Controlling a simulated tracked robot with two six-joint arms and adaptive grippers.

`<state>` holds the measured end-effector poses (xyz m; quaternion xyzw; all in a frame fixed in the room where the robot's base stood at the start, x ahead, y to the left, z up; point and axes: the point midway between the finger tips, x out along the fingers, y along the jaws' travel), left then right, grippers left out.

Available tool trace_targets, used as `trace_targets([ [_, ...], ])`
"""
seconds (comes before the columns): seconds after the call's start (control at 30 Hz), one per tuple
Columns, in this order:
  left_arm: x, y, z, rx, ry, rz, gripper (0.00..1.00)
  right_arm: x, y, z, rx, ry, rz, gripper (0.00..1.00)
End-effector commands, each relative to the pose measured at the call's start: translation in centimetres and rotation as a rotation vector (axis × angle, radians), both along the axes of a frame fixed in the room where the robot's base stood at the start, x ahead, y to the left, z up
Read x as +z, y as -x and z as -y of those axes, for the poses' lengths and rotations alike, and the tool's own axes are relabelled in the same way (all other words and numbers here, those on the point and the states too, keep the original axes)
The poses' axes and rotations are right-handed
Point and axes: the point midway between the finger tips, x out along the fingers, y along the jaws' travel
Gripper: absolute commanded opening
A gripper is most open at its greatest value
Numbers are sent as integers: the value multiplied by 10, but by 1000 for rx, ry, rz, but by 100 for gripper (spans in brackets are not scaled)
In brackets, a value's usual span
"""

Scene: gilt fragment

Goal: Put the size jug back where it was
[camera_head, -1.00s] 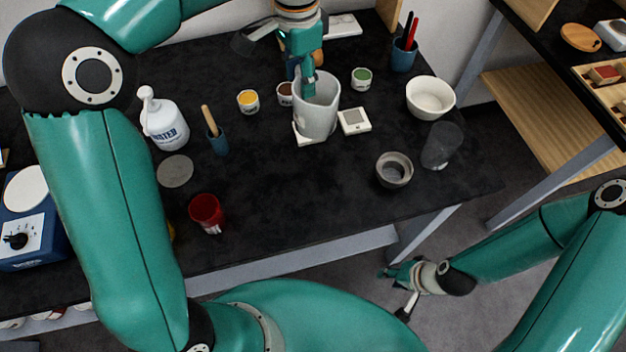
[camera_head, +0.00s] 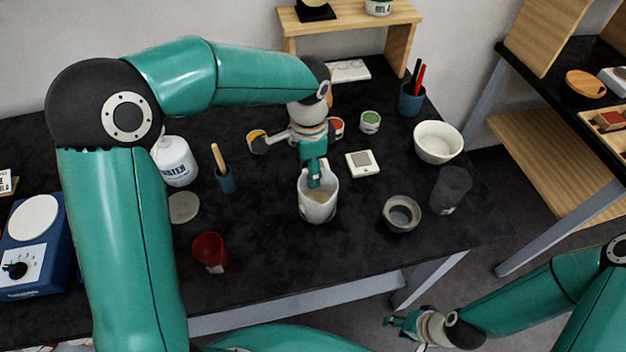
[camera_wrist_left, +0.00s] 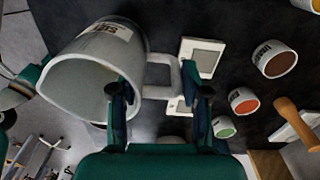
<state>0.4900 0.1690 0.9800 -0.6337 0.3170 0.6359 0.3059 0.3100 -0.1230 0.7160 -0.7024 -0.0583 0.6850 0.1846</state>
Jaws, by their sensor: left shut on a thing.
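The size jug (camera_head: 316,208) is a pale grey-white jug near the middle of the dark table in the head view. In the left wrist view the jug (camera_wrist_left: 85,80) shows its open mouth, a label reading SIZE and its handle (camera_wrist_left: 162,78). My left gripper (camera_head: 315,178) reaches down over the jug's far rim; in the left wrist view its fingers (camera_wrist_left: 160,100) are on either side of the handle and shut on it. I cannot tell whether the jug's base touches the table. My right gripper (camera_head: 400,324) is low, off the table's front edge, too small to read.
A white square device (camera_head: 362,163) lies right of the jug. Small paint pots stand behind, including a green one (camera_head: 370,121). A grey bowl (camera_head: 401,215), a clear cup (camera_head: 450,190) and a white bowl (camera_head: 438,142) are at right. A red cup (camera_head: 209,252) is front left.

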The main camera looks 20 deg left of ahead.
Motion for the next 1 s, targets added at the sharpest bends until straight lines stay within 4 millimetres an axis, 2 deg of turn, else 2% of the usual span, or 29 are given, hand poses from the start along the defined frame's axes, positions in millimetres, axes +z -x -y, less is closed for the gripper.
trace_targets([
  [0.17, -12, 0, 0, 0, -1, -2, 0, 1, 0, 0, 0, 0, 0, 40],
  [0.4, -42, 0, -1, 1, 0, -1, 0, 4, 0, 0, 0, 0, 0, 40],
  [0.8, -49, 0, 0, 1, -1, 1, 0, 1, 0, 0, 0, 0, 0, 40],
  [0.83, -49, 0, -1, 1, -1, 1, 48, 1, 0, 0, 0, 0, 0, 40],
  [0.97, -48, 0, 0, 1, 0, 0, 70, 2, 0, 0, 0, 0, 0, 40],
  [1.0, -48, 0, 0, 1, 0, 0, 72, 2, 0, 0, 0, 0, 0, 40],
])
